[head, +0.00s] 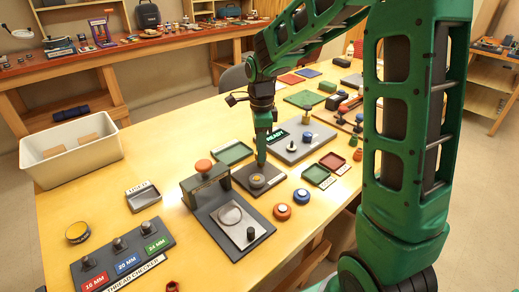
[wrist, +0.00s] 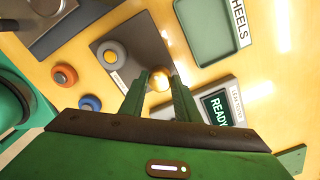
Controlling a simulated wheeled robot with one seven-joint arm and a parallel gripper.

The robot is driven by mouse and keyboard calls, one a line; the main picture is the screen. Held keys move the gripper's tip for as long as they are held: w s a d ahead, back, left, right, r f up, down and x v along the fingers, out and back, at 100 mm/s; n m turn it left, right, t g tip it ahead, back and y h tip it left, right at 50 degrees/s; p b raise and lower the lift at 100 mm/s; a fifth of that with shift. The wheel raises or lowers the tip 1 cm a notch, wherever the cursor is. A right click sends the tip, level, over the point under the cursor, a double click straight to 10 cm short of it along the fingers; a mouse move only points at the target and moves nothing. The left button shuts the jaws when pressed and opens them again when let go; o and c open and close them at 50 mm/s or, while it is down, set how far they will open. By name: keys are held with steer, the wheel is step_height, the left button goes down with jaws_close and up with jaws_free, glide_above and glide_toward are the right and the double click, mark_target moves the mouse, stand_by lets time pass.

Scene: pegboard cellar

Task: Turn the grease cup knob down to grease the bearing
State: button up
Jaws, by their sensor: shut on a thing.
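A dark plate (head: 240,177) lies on the wooden table below my gripper. It carries a grey round housing (wrist: 110,55) with a yellow-orange centre, which also shows in the head view (head: 257,181). A brass rounded knob (wrist: 159,81), apparently the grease cup knob, stands near one edge of the same plate. My gripper (wrist: 159,78) points down with its two green fingers on either side of this knob, shut on it. In the head view my gripper (head: 261,163) hides the knob. Its turned position cannot be told.
Orange (head: 282,212) and blue (head: 301,196) round knobs lie in front.

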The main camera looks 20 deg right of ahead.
steer(key=shift+w+a+r, duration=0.1)
steer(key=shift+w+r, duration=0.05)
steer(key=shift+w, duration=0.1)
steer(key=o, duration=1)
steer(key=shift+o, duration=0.2)
steer(key=shift+s, duration=0.1)
step_height(320, 180, up, 10)
steer(key=shift+r, duration=0.25)
steer(key=s+d+n, duration=0.7)
steer(key=s+d, duration=0.3)
steer(key=s, duration=0.4)
steer(key=s+d+f+n, duration=0.1)
steer(key=s+n, duration=0.3)
steer(key=s, duration=0.4)
steer(key=s+d+f+n, duration=0.2)
steer(key=s+f+n, duration=0.2)
steer(key=s, duration=0.5)
